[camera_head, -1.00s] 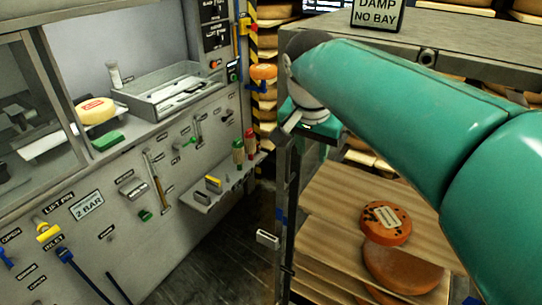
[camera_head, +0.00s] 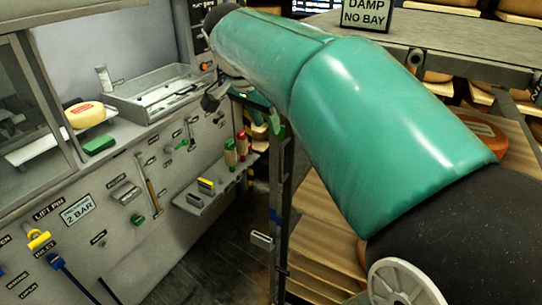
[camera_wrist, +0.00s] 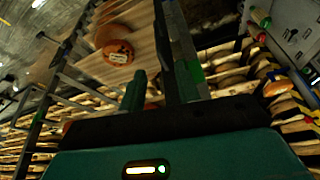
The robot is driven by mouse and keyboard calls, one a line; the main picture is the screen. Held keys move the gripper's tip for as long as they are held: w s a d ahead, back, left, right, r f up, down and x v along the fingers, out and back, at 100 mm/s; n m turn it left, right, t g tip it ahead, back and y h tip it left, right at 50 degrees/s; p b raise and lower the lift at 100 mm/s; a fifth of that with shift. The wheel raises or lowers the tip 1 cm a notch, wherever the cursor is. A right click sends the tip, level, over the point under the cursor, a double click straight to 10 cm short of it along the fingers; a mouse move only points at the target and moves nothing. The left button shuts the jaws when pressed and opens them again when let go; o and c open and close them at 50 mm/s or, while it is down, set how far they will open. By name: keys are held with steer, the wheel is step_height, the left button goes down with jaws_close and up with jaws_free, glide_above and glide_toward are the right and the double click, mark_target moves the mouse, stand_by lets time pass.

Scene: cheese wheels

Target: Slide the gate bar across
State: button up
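The gate bar is not clearly identifiable. A dark upright post (camera_head: 283,215) stands at the rack's front corner in the head view, with a blue mark and a light grey handle-like piece (camera_head: 262,240) at its left. In the wrist view, a grey upright (camera_wrist: 172,40) runs down toward my gripper (camera_wrist: 160,88). My two green fingers are apart, with a gap between them. I cannot tell whether the upright lies between the fingers or behind them. In the head view my gripper is mostly hidden by my arm, near the top of the post.
A wooden rack with shelves (camera_head: 310,225) stands right of the post. An orange cheese wheel (camera_wrist: 117,52) lies on a board in the wrist view. At left is a grey wall panel with levers and a small ledge (camera_head: 205,200). Open dark floor (camera_head: 215,260) lies between.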

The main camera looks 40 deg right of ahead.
mark_target(280, 153)
steer(key=x, duration=1.3)
steer(key=shift+s+d+f, duration=0.15)
steer(key=shift+d+f, duration=0.05)
steer(key=shift+f, duration=0.15)
jaws_close()
